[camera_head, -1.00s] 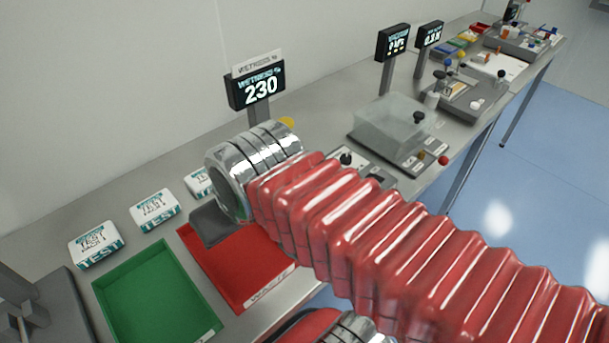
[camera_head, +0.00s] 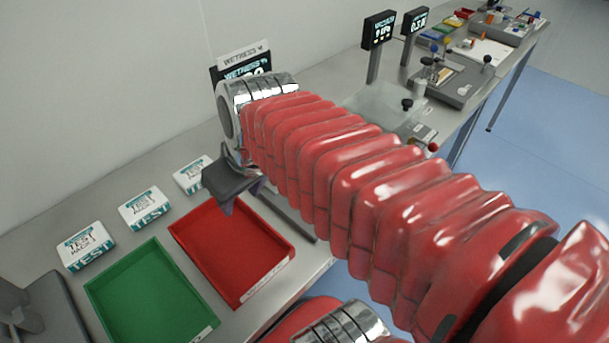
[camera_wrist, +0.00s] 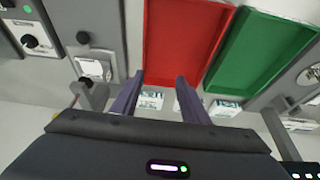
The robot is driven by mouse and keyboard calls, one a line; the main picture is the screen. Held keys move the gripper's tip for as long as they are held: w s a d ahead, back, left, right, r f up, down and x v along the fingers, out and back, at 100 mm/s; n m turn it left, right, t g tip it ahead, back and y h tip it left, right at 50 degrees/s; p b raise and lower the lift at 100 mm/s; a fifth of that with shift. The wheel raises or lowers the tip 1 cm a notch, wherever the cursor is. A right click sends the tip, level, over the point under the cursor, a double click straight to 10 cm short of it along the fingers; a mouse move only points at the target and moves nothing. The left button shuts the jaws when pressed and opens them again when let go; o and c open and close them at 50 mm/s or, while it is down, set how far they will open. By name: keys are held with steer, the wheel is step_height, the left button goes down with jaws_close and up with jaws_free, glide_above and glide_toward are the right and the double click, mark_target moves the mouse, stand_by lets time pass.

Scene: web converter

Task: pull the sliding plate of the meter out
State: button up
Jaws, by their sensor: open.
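The wetness meter's dark display (camera_head: 240,68) is partly hidden by my arm in the head view, and the meter's body is behind the arm. In the wrist view a grey meter body (camera_wrist: 112,40) stands left of the red tray. It carries a black knob (camera_wrist: 83,38) and a small white square (camera_wrist: 92,68). I cannot tell for certain which part is the sliding plate. My gripper (camera_wrist: 160,78) is open and empty, its two purple-grey fingers apart and pointing toward the red tray. In the head view my gripper (camera_head: 228,206) hangs above the red tray's back corner, apart from the meter.
The red tray (camera_head: 192,222) and the green tray (camera_head: 120,270) lie side by side at the bench front. Several white test packs (camera_head: 145,207) line the back. A clear-covered device (camera_head: 375,103) with a black knob stands to the right. Other stations stand farther off.

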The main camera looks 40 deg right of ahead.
steer(key=s+d+r+y, duration=0.1)
steer(key=s+d+y, duration=0.1)
steer(key=d, duration=1.9)
steer(key=shift+s+m, duration=0.25)
steer(key=shift+m, duration=0.15)
steer(key=x, duration=1.3)
steer(key=shift+w+a+f, duration=0.1)
steer(key=shift+w+f, duration=0.15)
steer(key=shift+f, duration=0.05)
steer(key=shift+c, duration=0.5)
jaws_close()
